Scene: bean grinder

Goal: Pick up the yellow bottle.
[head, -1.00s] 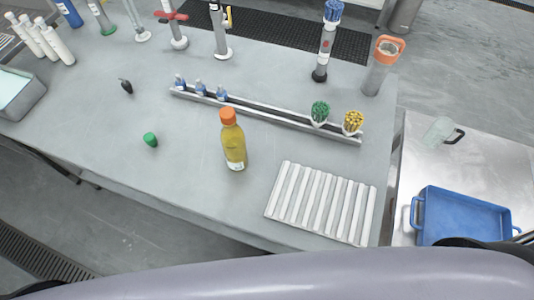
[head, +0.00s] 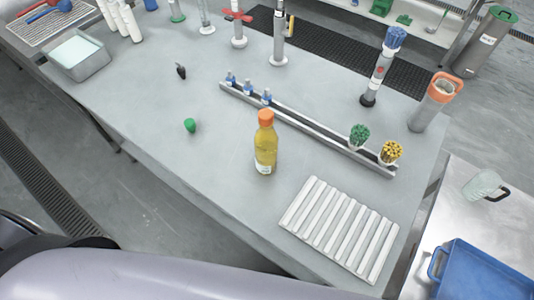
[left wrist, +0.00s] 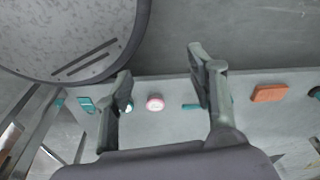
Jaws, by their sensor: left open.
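The yellow bottle (head: 265,146) with an orange cap stands upright on the grey table (head: 140,95), near the middle of the head view. No gripper shows in the head view. In the left wrist view my left gripper (left wrist: 160,85) is open, with its two fingers apart and nothing held between them. The yellow bottle cannot be made out in the left wrist view. My right gripper is in neither view.
A white ribbed rack (head: 340,230) lies right of the bottle near the table's front edge. Behind the bottle runs a long rail (head: 310,130) with small vials and cups of green and yellow pieces. A green cap (head: 190,125) lies to the left. A blue tray (head: 480,272) is at lower right.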

